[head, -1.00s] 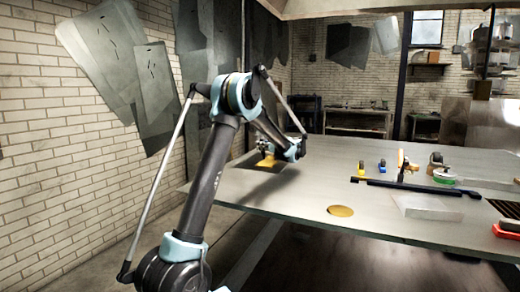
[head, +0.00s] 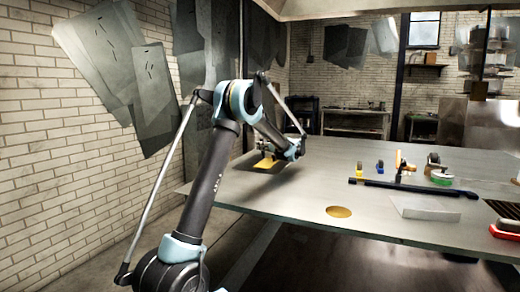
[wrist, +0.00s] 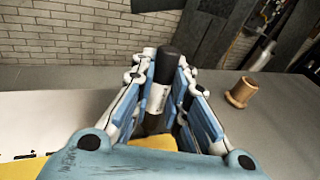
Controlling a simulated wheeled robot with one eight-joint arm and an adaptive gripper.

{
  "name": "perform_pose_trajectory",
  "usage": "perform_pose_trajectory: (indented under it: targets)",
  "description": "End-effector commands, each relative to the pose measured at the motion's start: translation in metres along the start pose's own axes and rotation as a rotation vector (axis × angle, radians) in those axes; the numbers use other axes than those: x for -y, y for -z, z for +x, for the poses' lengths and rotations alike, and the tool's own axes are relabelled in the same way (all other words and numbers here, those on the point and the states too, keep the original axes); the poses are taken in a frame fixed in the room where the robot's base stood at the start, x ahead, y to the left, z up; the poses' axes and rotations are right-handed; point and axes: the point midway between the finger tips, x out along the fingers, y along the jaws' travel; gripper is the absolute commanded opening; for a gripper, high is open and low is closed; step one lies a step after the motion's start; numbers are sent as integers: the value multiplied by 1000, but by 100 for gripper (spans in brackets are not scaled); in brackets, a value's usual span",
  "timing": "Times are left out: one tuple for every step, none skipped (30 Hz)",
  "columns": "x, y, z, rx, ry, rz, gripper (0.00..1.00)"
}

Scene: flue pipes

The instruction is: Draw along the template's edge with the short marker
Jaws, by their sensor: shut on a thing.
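My gripper (wrist: 160,115) is shut on a dark marker (wrist: 166,68) with a pale label, held between its blue-padded fingers. The marker looks roughly upright; its tip is hidden by the fingers. A yellow sheet, seemingly the template (wrist: 30,168), lies below and behind the gripper in the wrist view. It also shows as a yellow patch in the head view (head: 265,162), by my gripper at the table's far left. Whether the marker touches the template's edge is hidden.
A white sheet (wrist: 30,118) lies left in the wrist view, a wooden spool (wrist: 240,92) right.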

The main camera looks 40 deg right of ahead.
Motion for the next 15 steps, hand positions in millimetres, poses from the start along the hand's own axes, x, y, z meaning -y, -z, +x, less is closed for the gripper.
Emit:
perform_pose_trajectory:
  targets:
    - [0,0,0,0,0,0,0]
    - [1,0,0,0,0,0,0]
    - [1,0,0,0,0,0,0]
    - [2,0,1,0,0,0,0]
    - [2,0,1,0,0,0,0]
    - [3,0,2,0,0,0,0]
    - [4,0,2,0,0,0,0]
    - [5,0,2,0,0,0,0]
    - [7,0,3,0,0,0,0]
    - [8,1,4,0,0,0,0]
    - [9,1,4,0,0,0,0]
    - [10,1,4,0,0,0,0]
    - [11,1,5,0,0,0,0]
    - [12,1,5,0,0,0,0]
    - [13,1,6,0,0,0,0]
